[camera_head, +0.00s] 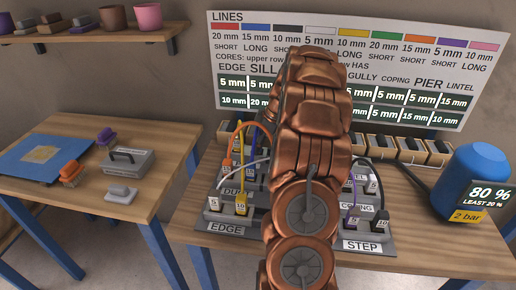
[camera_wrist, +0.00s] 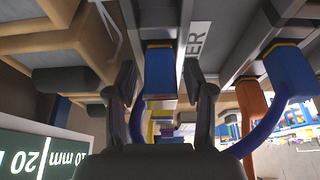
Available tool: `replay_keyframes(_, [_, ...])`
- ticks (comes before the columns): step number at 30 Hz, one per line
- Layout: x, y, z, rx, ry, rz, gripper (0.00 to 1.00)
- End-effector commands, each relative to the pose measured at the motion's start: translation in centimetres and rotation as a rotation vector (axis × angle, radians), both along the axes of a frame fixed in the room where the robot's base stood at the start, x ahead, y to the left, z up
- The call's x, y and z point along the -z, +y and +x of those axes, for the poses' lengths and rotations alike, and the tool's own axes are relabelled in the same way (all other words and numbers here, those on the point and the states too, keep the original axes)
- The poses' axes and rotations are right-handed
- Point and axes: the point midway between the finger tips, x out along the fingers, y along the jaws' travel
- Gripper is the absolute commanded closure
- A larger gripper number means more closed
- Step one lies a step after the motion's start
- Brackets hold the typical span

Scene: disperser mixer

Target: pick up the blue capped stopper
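In the wrist view, which looks upside down, a blue block-like piece (camera_wrist: 160,72) sits against a grey panel beside a label ending in "ER"; it looks like the blue capped stopper. My gripper (camera_wrist: 162,88) is open, with one dark finger on each side of this piece in the picture. I cannot tell whether the fingers touch it or how deep they reach. A second blue piece (camera_wrist: 289,72) with a blue hose is to the right, apart from the fingers. In the head view my copper arm hides the gripper and this stopper.
Grey panels with plugged cables stand left (camera_head: 228,224) and right (camera_head: 369,244) of my arm. Several tan boxes (camera_head: 411,150) line the back of the table. A blue tank (camera_head: 474,180) stands at right. The left table (camera_head: 150,150) holds a blue mat, a grey case and small blocks.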

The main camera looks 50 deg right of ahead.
Motion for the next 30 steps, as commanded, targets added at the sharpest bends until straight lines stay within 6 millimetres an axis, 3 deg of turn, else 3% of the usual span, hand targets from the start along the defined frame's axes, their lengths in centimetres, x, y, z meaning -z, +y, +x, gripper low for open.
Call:
replay_keyframes(2, [0.0, 0.0, 0.0, 0.000, 0.000, 0.000, 0.59])
replay_keyframes(14, [0.0, 0.0, 0.0, 0.000, 0.000, 0.000, 1.00])
replay_keyframes(23, [-0.1, 0.0, 0.0, 0.000, 0.000, 0.000, 1.00])
replay_keyframes(30, [-2.6, 0.0, 0.1, -0.002, -0.003, -0.003, 1.00])
